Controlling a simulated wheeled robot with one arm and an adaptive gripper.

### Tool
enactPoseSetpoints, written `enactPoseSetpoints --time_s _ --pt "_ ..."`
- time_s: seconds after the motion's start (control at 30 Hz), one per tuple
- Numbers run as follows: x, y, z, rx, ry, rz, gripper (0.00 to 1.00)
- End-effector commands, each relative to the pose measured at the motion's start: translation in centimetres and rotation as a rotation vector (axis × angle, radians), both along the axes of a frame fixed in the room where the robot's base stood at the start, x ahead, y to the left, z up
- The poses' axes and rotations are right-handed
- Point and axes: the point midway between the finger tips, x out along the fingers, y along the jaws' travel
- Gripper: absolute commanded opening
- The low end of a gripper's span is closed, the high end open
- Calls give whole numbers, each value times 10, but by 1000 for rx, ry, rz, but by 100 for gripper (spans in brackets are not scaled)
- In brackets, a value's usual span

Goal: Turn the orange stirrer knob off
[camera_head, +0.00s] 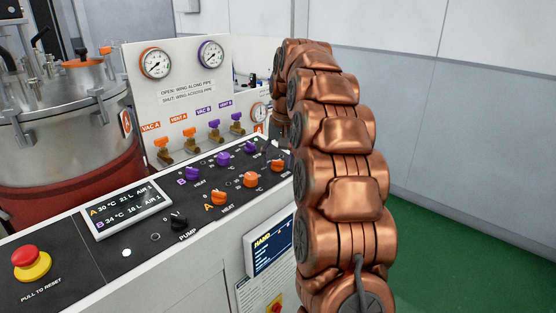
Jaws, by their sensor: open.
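A dark control panel carries two rows of knobs. The near row, marked A, has three orange knobs: the heat knob (218,197), a middle knob (251,180) and the rightmost knob (277,166), which seems to be the stirrer knob. Its label is too small to read, and its pointer direction cannot be made out. My copper arm rises just right of it and bends down at the far side. My gripper (268,144) is mostly hidden behind the arm; only a dark part shows, just beyond the rightmost orange knob. Contact cannot be told.
Purple knobs (223,159) form row B behind the orange ones. A black pump knob (179,221), a display (123,210) and a red emergency button (31,260) lie left. Valves (190,140) and gauges (156,63) stand behind. A steel vessel (65,115) is at left.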

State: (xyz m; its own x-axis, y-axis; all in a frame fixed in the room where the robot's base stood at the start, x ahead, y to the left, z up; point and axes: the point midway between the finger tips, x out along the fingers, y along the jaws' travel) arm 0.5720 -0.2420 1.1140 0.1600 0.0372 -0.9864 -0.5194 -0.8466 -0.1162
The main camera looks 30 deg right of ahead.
Motion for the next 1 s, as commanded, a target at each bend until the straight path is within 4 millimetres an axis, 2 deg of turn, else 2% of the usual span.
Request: enactPoseSetpoints --time_s 0.17,0.6,0.8,1.0 --pt "-1 0 11 0 0 0 61" --pt "-8 -2 58 -1 -2 1 61" --pt "-11 -2 70 -1 -2 1 61" --pt "-12 -2 73 -1 -1 1 61"
